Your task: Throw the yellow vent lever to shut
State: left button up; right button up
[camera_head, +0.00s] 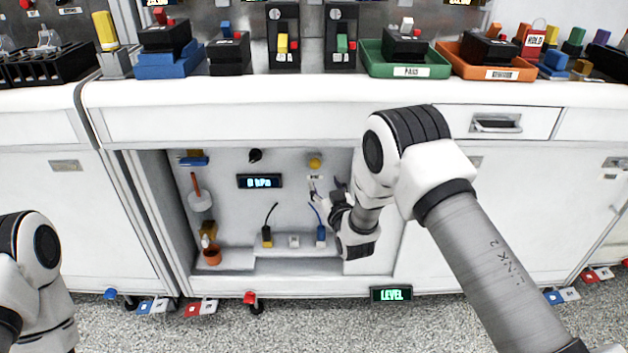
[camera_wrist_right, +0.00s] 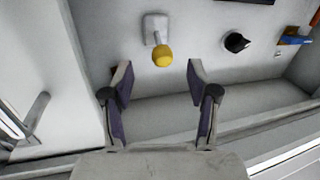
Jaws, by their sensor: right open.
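The yellow vent lever (camera_head: 314,162) is on the back wall of the open bay under the counter. In the right wrist view its round yellow knob (camera_wrist_right: 162,56) sticks out from a pale grey base plate (camera_wrist_right: 155,24). My right gripper (camera_head: 326,188) is inside the bay, just below the lever in the head view. In the wrist view its two fingers (camera_wrist_right: 158,85) are spread apart with nothing between them, and the knob lies beyond their tips, apart from them. My left arm shows at the lower left, but its gripper is out of view.
A "0 kPa" display (camera_head: 260,181) and a black knob (camera_head: 255,155) are on the bay wall left of the lever. A red-handled plunger (camera_head: 199,200) and an orange pot (camera_head: 212,256) are at the bay's left. The counter edge (camera_head: 250,90) overhangs the bay.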

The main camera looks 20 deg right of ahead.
aim_at(317, 168)
jog(key=shift+w+a+r+t, duration=0.2)
jog(key=shift+w+r, duration=0.15)
jog(key=shift+w, duration=0.2)
jog(key=shift+w+a+r+t, duration=0.1)
jog(key=shift+w+r+t, duration=0.15)
jog(key=shift+w, duration=0.25)
jog(key=w+b, duration=0.1)
jog(key=w, duration=0.5)
jog(key=shift+w+d, duration=0.15)
jog(key=shift+w, duration=0.2)
jog(key=shift+w+r, duration=0.1)
jog(key=shift+w, duration=0.1)
pick_arm(q)
notch_tip(317, 168, down, 3)
jog(key=shift+f, duration=0.1)
pick_arm(e)
grip_shut()
